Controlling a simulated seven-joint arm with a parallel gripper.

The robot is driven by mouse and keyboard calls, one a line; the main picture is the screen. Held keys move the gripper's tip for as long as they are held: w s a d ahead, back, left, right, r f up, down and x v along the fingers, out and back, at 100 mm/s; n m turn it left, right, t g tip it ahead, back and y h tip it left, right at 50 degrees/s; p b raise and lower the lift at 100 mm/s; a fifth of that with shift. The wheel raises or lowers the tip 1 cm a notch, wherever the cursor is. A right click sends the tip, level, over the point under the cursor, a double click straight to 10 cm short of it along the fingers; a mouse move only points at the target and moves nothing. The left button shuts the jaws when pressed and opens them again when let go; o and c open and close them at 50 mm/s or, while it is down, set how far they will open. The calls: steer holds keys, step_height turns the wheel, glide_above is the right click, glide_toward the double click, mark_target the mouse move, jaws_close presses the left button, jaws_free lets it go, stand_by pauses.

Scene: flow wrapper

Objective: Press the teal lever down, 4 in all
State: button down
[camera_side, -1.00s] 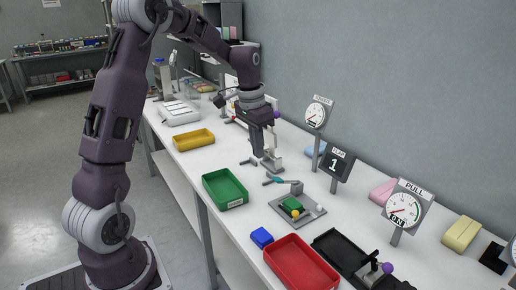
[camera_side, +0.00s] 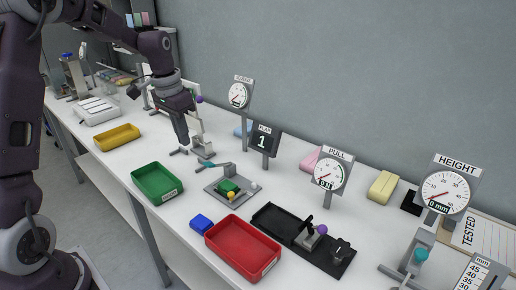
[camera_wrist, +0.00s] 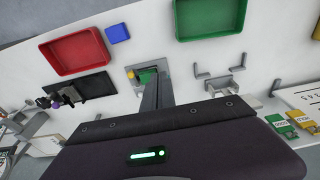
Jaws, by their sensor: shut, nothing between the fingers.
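The teal lever (camera_side: 208,164) lies low, its teal handle pointing left from a grey arm at the back edge of a grey plate (camera_side: 212,189). A green block (camera_side: 228,186) and a yellow ball (camera_side: 231,195) are on that plate. A dark counter sign labelled FLAP (camera_side: 264,141) stands behind it and reads 1. My gripper (camera_side: 184,142) is shut and empty, pointing down above and left of the handle, apart from it. In the wrist view my shut fingers (camera_wrist: 151,80) cover part of the plate, and I cannot make out the lever there.
A green tray (camera_side: 157,181), a blue block (camera_side: 201,223) and a red tray (camera_side: 243,246) lie in front. A black tray with a purple-knobbed device (camera_side: 321,229) is to the right. Dial gauges stand along the back. Grey brackets (camera_side: 202,147) stand near my gripper.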

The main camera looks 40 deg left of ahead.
steer(key=w+r, duration=0.4)
steer(key=w, duration=0.3)
steer(key=shift+w+r, duration=0.2)
steer(key=shift+w, duration=0.1)
glide_above(210, 163)
step_height(210, 163, down, 12)
steer(key=shift+f, duration=0.25)
steer(key=shift+s+f, duration=0.25)
steer(key=shift+f, duration=0.35)
